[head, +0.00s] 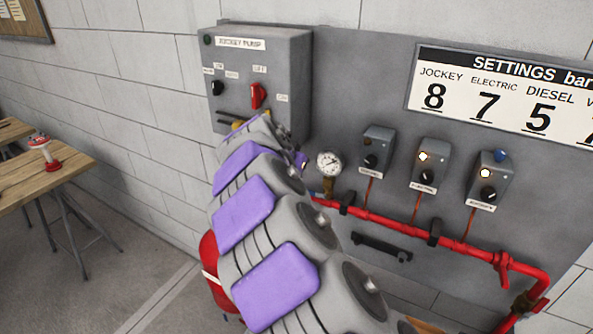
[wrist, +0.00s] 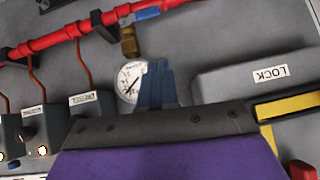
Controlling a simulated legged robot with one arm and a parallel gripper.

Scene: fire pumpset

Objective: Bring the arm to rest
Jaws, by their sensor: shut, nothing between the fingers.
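My arm reaches up the middle of the head view, stretched out toward the wall between the jockey pump box (head: 262,80) and the pressure gauge (head: 329,164). My gripper (wrist: 157,82) shows in the wrist view as two blue fingers pressed together with nothing between them. In that view the fingers overlap the right edge of the gauge dial (wrist: 128,80); I cannot tell whether they touch it. In the head view the fingertips are hidden or too small to make out behind my arm links.
A red pipe (head: 390,225) with a valve runs along the wall panel at right. Three small switch boxes (head: 428,165) sit above it, under a settings sign (head: 510,95). A wooden table (head: 60,170) stands at left, with free floor (head: 130,265) beside it.

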